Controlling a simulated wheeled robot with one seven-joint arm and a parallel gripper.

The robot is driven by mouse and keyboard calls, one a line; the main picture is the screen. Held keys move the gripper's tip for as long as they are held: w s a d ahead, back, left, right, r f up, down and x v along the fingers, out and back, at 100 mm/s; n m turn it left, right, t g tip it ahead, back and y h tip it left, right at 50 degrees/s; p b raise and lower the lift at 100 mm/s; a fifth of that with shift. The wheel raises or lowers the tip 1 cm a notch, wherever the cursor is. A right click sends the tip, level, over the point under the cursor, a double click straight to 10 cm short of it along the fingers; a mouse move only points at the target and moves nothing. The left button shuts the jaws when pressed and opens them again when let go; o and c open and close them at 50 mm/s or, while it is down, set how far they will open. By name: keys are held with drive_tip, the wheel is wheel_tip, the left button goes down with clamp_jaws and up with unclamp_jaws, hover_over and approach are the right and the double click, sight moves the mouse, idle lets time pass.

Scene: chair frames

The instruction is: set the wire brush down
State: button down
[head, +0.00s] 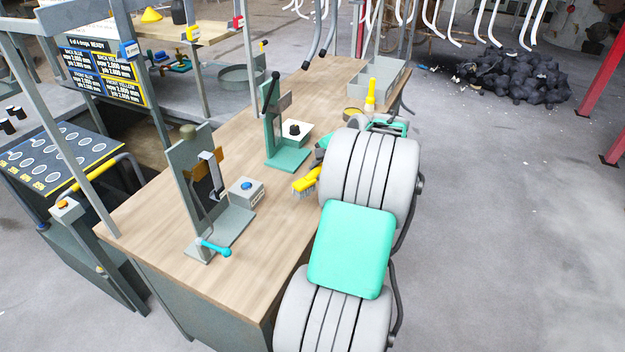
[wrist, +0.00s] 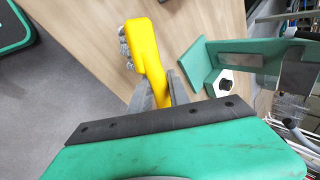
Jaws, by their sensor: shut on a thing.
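The wire brush (head: 306,181) has a yellow handle and grey bristles. It is over the right part of the wooden bench (head: 255,255), with its bristles facing down. My gripper (head: 319,160) is shut on the brush, partly hidden behind my arm. In the wrist view the yellow handle (wrist: 149,50) runs between the grey fingers of my gripper (wrist: 160,92), with the bristles at its left. I cannot tell whether the bristles touch the bench top.
A green stand (head: 287,161) with a lever is just left of the brush.

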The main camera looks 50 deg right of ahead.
drive_tip(key=x, duration=0.3)
drive_tip(key=shift+w+d+f, duration=0.2)
drive_tip(key=shift+d+f, duration=0.05)
drive_tip(key=shift+d, duration=0.2)
wheel_tip(320, 180, down, 3)
drive_tip(key=shift+r, duration=0.15)
drive_tip(key=c, duration=1.2)
unclamp_jaws()
drive_tip(key=shift+c, duration=0.2)
drive_tip(key=shift+s, duration=0.1)
